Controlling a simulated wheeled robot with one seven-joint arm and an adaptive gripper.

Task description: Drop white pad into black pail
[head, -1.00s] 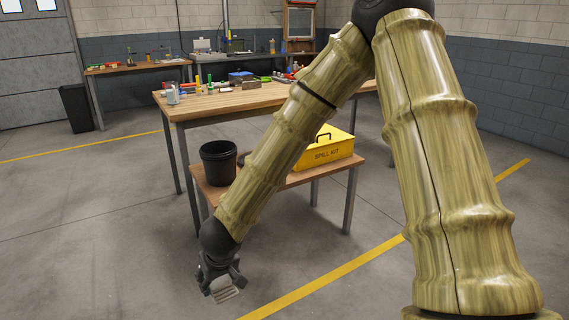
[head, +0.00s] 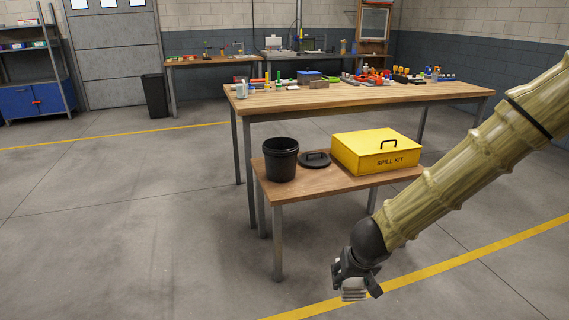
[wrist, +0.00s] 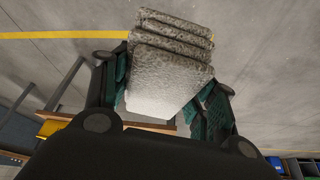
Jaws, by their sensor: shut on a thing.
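My gripper (head: 357,286) is shut on the white pad (head: 354,290), a folded, layered pad that shows pale with speckled grey edges in the wrist view (wrist: 170,75). The pad sits between both fingers, out over the floor in front of the low bench. The black pail (head: 281,162) stands upright and open on the left end of the low bench, up and to the left of my gripper in the head view. Its inside bottom is hidden.
A black lid (head: 315,160) lies beside the pail on the low bench (head: 300,185). A yellow spill kit box (head: 376,151) stands to its right. A taller workbench (head: 330,98) with small items stands behind. Open floor lies left and in front.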

